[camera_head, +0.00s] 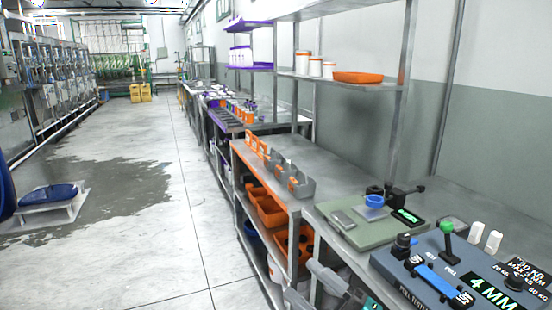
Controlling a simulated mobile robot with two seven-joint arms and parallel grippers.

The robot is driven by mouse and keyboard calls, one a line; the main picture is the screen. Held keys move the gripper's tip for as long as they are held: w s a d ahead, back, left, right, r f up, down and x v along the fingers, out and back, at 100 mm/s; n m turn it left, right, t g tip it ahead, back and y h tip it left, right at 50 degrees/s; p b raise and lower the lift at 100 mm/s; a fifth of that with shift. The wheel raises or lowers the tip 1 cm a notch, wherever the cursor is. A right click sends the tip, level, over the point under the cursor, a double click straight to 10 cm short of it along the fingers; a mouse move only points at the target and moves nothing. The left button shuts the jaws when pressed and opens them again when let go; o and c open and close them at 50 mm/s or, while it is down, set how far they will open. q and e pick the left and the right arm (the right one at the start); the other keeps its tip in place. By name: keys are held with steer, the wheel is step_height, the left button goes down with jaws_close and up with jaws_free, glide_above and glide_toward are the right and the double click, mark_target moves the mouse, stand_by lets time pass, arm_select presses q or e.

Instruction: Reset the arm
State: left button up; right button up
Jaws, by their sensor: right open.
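My right gripper (312,284) shows in part at the bottom of the head view, below the front edge of the metal bench. Its pale grey parts are apart, with nothing seen between them. The rest of that arm is cut off by the picture's lower edge. My left gripper is not in view.
A blue-grey pull tester (408,268) and a green-topped device (352,228) stand on the bench at right. Orange bins (270,210) sit on the shelf beneath the bench. A blue sack (48,195) lies on a low white platform at left. The middle floor is clear, partly wet.

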steer(key=s+d+f+m+t+h, duration=0.1)
steer(key=s+d+f+m+h, duration=0.1)
steer(key=d+f+m+h, duration=0.35)
steer(key=s+d+f+m+t+h, duration=0.1)
steer(key=s+d+f+m+h, duration=0.1)
steer(key=f+m+h, duration=0.55)
steer(key=s+d+f+m+g+h, duration=0.1)
steer(key=s+d+f+m+g, duration=0.1)
steer(key=s+f, duration=0.3)
steer(key=s+d+f+m+g+h, duration=0.1)
steer(key=s+d+f+m+g, duration=0.1)
steer(key=s+f+m, duration=0.3)
step_height(320, 180, down, 2)
steer(key=shift+s+d+f+g, duration=0.2)
steer(key=shift+s+d+g, duration=0.1)
steer(key=shift+g, duration=0.4)
